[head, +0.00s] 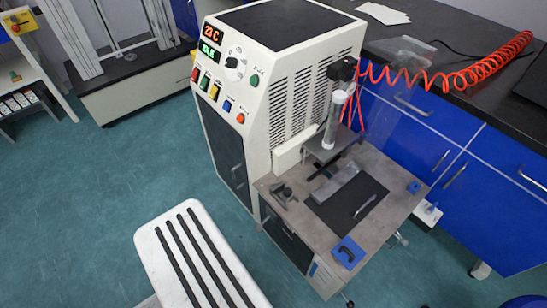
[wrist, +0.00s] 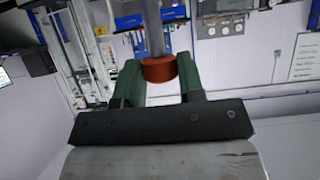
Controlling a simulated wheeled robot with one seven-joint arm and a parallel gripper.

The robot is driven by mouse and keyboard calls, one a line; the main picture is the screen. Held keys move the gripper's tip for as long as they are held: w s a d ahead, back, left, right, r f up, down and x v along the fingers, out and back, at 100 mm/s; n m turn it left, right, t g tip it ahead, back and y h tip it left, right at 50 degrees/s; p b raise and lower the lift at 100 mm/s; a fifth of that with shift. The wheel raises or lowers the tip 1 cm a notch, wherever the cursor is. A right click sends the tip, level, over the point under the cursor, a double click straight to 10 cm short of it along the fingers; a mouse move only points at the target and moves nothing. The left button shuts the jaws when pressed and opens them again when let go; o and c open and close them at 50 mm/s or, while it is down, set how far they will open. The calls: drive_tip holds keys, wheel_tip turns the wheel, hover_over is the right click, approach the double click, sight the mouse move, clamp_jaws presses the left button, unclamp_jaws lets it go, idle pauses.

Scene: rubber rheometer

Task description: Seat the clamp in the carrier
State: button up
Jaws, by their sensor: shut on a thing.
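In the wrist view, my gripper (wrist: 162,72) has two green fingers on a black bar. They are shut on an orange-red round piece (wrist: 160,69) with a grey rod (wrist: 154,25) rising from it; I take this for the clamp. Its far side is hidden. The head view does not show my gripper or the held piece. There, a grey block (head: 336,185) lies on the machine's worktop, below a clear upright cylinder (head: 336,120). I cannot tell for sure which part is the carrier.
The white machine (head: 285,95) bears a grey worktop (head: 295,215) with a black mat (head: 347,210), a small bright tool (head: 364,206) and a blue block (head: 348,251). A coiled red hose (head: 460,80) and blue cabinets (head: 480,165) stand at the right.

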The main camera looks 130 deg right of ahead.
drive_tip(key=shift+r, duration=2.4)
